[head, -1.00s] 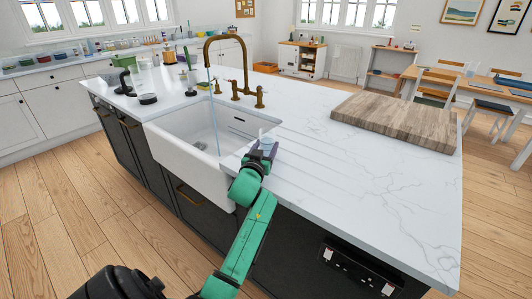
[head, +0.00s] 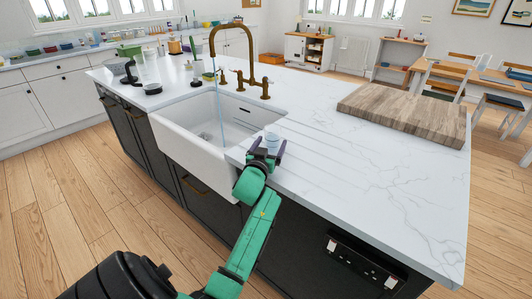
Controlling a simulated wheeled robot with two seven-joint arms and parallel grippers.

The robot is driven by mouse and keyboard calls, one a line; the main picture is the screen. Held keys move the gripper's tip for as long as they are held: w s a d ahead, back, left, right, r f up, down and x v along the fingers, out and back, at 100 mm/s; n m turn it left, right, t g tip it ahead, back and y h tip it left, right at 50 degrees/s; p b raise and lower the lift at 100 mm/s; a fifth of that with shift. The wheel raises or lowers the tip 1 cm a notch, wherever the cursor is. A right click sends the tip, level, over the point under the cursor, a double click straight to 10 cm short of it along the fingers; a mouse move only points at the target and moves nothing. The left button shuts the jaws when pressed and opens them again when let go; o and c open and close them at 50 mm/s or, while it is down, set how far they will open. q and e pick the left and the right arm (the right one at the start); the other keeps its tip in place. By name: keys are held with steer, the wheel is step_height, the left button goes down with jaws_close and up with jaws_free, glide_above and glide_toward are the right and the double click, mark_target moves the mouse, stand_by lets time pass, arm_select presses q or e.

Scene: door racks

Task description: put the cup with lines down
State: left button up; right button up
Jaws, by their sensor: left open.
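A small pale, whitish-blue cup (head: 272,137) is upright at the counter's sink side, just right of the sink basin. Any lines on it are too small to make out. My left gripper (head: 268,147) is open, with its fingers spread at the near side of the cup. The gripper hides the cup's lower part, so I cannot tell whether the fingers touch it. My right gripper is not in view.
The white sink (head: 205,130) with a brass faucet (head: 230,55) and running water lies left of the cup. A wooden board (head: 405,112) lies at the right back. The white marble counter (head: 350,175) between is clear.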

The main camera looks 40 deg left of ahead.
arm_select(q)
steer(key=v, duration=1.1)
steer(key=shift+b, duration=0.45)
steer(key=shift+s, duration=0.1)
